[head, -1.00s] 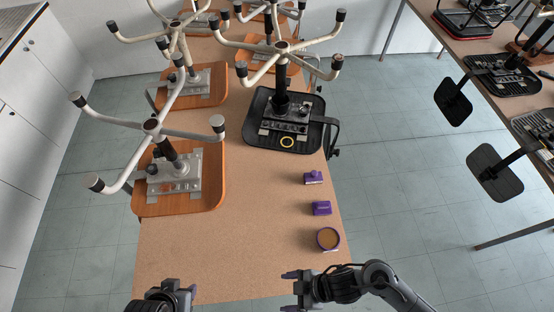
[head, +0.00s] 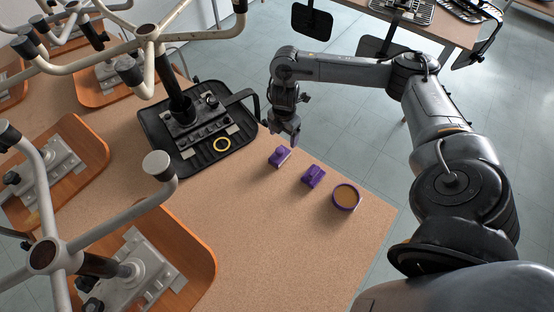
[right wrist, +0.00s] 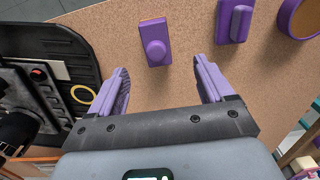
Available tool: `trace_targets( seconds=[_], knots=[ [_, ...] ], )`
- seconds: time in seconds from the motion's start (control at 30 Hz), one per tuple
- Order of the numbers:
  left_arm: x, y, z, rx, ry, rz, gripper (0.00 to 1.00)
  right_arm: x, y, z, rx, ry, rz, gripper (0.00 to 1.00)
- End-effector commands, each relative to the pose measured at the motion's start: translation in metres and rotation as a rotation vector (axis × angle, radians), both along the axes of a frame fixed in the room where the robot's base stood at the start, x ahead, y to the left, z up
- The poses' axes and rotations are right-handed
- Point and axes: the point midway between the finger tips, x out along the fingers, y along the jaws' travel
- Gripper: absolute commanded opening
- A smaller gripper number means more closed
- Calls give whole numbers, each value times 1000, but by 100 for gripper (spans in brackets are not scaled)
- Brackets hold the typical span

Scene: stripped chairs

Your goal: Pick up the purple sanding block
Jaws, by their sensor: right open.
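Two small purple blocks lie on the tan tabletop. One, with a round knob on top (head: 280,157), is nearest the black chair seat; it also shows in the right wrist view (right wrist: 154,42). The other has a bar-shaped grip (head: 313,176) and shows at the top of the right wrist view (right wrist: 235,20). Which one is the sanding block I cannot tell for sure. My right gripper (head: 291,130) is above the table just beyond the knobbed block. In the right wrist view its purple fingers (right wrist: 163,80) are apart and empty, with the knobbed block ahead between them. My left gripper is out of view.
A round purple-rimmed piece with a tan face (head: 346,197) lies beside the blocks. An upturned black chair seat (head: 160,125) with a yellow ring (head: 222,144) is left of them. Upturned wooden chairs (head: 190,240) crowd the left. The table's front is bare.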

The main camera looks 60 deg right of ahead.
Motion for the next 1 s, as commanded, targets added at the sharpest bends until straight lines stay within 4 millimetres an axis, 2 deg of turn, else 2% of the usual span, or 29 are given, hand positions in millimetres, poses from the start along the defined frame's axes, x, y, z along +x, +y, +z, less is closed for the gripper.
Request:
trace_targets(
  seconds=[0.03, 0.23, 0.57, 0.8, 1.0],
  knots=[
    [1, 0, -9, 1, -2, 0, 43, 2, 1, -11, 3, -3, 1, 81],
    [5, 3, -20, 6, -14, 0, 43, 2, 2, -37, 3, -3, 2, 81],
    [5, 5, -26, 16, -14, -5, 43, 3, 2, -55, 2, -6, 2, 81],
    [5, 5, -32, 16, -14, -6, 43, 4, 5, -86, 2, -4, 1, 81],
    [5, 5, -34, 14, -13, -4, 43, 4, 5, -101, 1, -5, 2, 81]
  ],
)
